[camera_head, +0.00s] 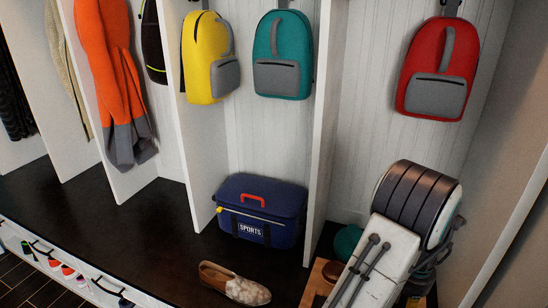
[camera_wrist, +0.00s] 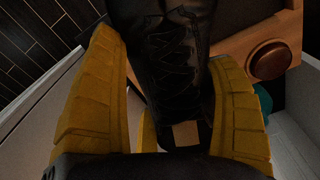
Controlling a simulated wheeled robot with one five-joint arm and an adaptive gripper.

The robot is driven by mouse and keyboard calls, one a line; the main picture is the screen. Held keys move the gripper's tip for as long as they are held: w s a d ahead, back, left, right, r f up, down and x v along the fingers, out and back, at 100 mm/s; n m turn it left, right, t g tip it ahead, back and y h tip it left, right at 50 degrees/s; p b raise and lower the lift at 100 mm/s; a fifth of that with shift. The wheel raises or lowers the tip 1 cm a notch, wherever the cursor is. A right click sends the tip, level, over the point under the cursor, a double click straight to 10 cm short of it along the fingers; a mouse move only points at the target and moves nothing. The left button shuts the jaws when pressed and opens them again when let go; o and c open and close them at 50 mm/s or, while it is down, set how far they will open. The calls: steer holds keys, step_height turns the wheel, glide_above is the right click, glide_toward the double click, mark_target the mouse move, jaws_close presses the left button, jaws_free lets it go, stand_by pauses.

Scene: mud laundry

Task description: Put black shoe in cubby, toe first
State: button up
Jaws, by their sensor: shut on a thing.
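The black lace-up shoe (camera_wrist: 172,50) fills the middle of the wrist view. My gripper (camera_wrist: 165,60) has its yellow fingers on both sides of it and is shut on it. The shoe's laces face the camera, and a pale tag shows near the bottom. Its far end runs out of the top of the picture. In the head view my arm hides the shoe and most of the gripper at the lower right. Tall white open cubbies stand over a dark bench (camera_head: 130,215). Small shoes (camera_head: 68,271) show along the bench's front at the lower left.
A blue sports bag (camera_head: 262,210) and a patterned slip-on shoe (camera_head: 234,283) are on the bench. A wooden piece with a brown knob (camera_wrist: 270,60) and a teal ball (camera_head: 347,242) lie near my arm. Yellow, teal and red backpacks (camera_head: 437,68) hang above. The bench's left part is clear.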

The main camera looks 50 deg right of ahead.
steer(key=w+a+r+n+p, duration=0.1)
steer(key=w+r+n+p, duration=0.15)
steer(key=w, duration=1.15)
steer(key=w+a+r+n+p, duration=0.1)
steer(key=w+n, duration=0.2)
steer(key=w, duration=1.1)
steer(key=w+a+n+p, duration=0.2)
steer(key=w+a+n, duration=0.2)
steer(key=w+a, duration=0.7)
steer(key=w+a+r+n+p, duration=0.1)
steer(key=w+a+n, duration=0.3)
steer(key=a, duration=0.9)
steer(key=w+a+r+n+p, duration=0.1)
steer(key=w+a, duration=0.4)
steer(key=a, duration=0.8)
steer(key=n+p, duration=0.1)
steer(key=n, duration=0.1)
steer(key=shift+w+n, duration=0.2)
steer(key=shift+n, duration=0.15)
steer(key=shift+f, duration=0.15)
